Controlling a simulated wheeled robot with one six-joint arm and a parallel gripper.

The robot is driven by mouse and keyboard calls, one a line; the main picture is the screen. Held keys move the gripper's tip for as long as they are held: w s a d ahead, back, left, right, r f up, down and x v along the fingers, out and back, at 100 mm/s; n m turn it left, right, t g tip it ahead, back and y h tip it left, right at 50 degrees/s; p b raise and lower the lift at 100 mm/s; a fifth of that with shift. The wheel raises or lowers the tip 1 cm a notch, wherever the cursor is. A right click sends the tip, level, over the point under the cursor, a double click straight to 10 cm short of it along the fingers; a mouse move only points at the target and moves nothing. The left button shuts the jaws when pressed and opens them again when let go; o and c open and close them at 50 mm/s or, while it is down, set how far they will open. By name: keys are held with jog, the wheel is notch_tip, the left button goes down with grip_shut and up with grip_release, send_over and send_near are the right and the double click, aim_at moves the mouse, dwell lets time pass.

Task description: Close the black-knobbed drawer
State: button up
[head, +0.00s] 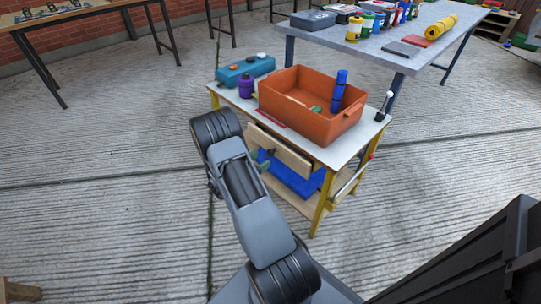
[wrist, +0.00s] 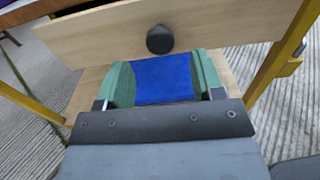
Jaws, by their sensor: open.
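The drawer (head: 283,155) has a pale wooden front and sits under the top of a small yellow-legged workbench. Its front appears to stand out from the bench, so it looks partly open. In the wrist view the drawer front (wrist: 235,25) spans the top, with a round black knob (wrist: 159,39) near its middle. My gripper (wrist: 165,74) has green fingers spread apart with nothing held between them. It appears just below the knob in the wrist view. In the head view my arm partly covers the gripper (head: 260,160) near the drawer front.
The workbench top (head: 361,136) carries an orange bin (head: 305,112), a teal case (head: 246,70) and a purple bottle (head: 246,87). A blue container (head: 300,182) lies on the lower shelf. A longer table (head: 400,58) with several items stands behind. Concrete floor left of the bench is clear.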

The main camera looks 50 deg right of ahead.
aim_at(269, 154)
jog(key=shift+s+d+b, duration=0.15)
jog(key=shift+d+b, duration=0.15)
jog(key=shift+d, duration=1.2)
jog(key=shift+s+d+b, duration=0.1)
jog(key=shift+d+b, duration=0.15)
jog(key=shift+d, duration=1.2)
grip_shut()
